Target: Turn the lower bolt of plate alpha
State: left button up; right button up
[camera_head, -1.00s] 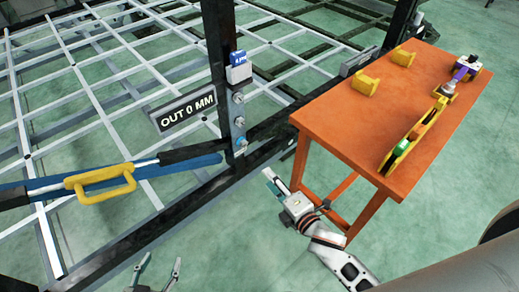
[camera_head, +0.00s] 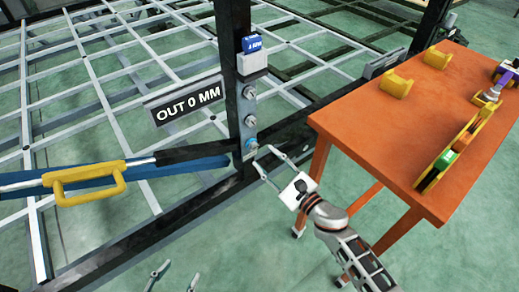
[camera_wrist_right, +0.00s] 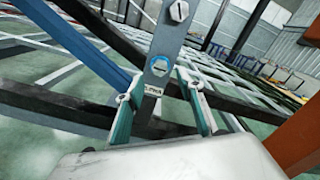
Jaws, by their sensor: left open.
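Plate alpha (camera_head: 249,112) is a narrow grey plate on the dark upright post, with several bolts in a column. The lower bolt (camera_head: 251,144) has a blue ring around it. In the right wrist view the lower bolt (camera_wrist_right: 159,66) shows ahead, between the lines of the two fingers, above a small label reading ALPHA (camera_wrist_right: 153,90). My right gripper (camera_head: 265,158) is open and empty, just in front of and slightly below the lower bolt; its fingers (camera_wrist_right: 161,108) are spread, and contact cannot be told. My left gripper (camera_head: 179,271) is open and empty at the bottom edge.
An orange table (camera_head: 395,150) stands right of the post, close to my right arm, with yellow holders (camera_head: 397,83) and a yellow tool (camera_head: 450,155) on it.

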aim_at(255, 148)
jog(key=x, duration=0.5)
jog(key=shift+w+a, duration=0.25)
jog(key=shift+w, duration=0.05)
grip_shut()
